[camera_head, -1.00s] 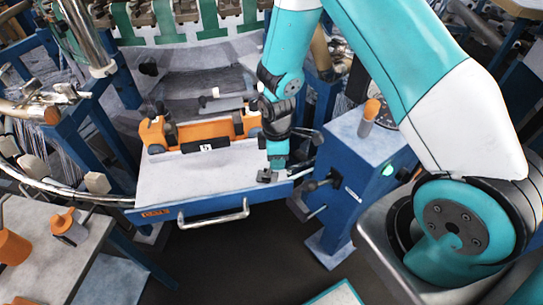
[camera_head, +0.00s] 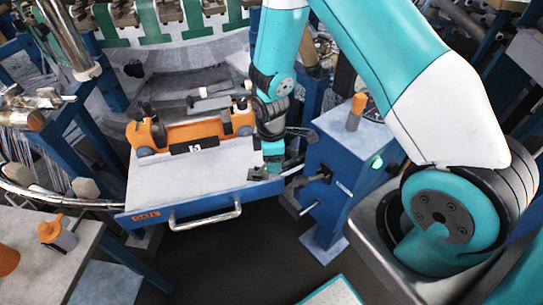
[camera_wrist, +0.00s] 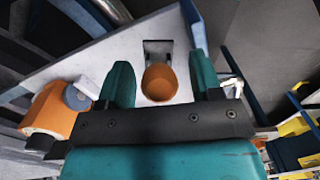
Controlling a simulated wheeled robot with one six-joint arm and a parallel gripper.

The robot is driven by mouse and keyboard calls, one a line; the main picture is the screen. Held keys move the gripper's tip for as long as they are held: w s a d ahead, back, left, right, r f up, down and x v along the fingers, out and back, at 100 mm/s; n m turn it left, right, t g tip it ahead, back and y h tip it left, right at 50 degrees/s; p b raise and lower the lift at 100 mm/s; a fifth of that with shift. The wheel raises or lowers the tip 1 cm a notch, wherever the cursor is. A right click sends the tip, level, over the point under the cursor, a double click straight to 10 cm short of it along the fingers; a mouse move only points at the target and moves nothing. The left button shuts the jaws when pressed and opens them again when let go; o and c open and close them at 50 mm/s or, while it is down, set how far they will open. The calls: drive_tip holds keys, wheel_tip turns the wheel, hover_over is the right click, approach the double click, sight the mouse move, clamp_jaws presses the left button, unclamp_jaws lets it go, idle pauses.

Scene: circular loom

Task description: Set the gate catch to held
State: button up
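The gate is a pale panel (camera_head: 190,180) with a blue front edge labelled GATE and a metal handle (camera_head: 205,216). The gate catch appears to be the orange round knob (camera_wrist: 160,83) with a dark grey bracket (camera_wrist: 158,50) in the wrist view. In the head view a small dark bracket (camera_head: 261,173) shows at the panel's right front corner, and my gripper hides the knob. My gripper (camera_head: 272,158) points down there. In the wrist view its teal fingers (camera_wrist: 161,84) are apart, one on each side of the knob, with visible gaps. I cannot tell the catch's setting.
An orange carriage (camera_head: 190,131) with black knobs sits at the panel's back. A blue box (camera_head: 345,150) with an orange-topped post (camera_head: 356,112) and a green light stands close on the right. A grey table (camera_head: 50,262) is at the lower left. Dark floor lies in front.

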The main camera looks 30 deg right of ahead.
drive_tip(key=shift+w+r, duration=0.1)
drive_tip(key=shift+a+r, duration=0.1)
drive_tip(key=shift+r, duration=0.15)
wheel_tip(320, 180, up, 17)
drive_tip(key=shift+w, duration=0.3)
drive_tip(key=shift+a+f, duration=0.1)
drive_tip(key=s+a+r+m+y, duration=0.2)
drive_tip(key=s+a+r, duration=0.3)
drive_tip(key=s, duration=0.5)
drive_tip(key=s+a+r+m+y, duration=0.2)
drive_tip(key=s+a+r+m, duration=0.1)
drive_tip(key=s+a+r, duration=0.3)
drive_tip(key=s+r, duration=0.2)
drive_tip(key=s, duration=0.2)
drive_tip(key=shift+r+m+t, duration=0.3)
drive_tip(key=shift+m, duration=0.1)
drive_tip(key=shift+w+a, duration=0.1)
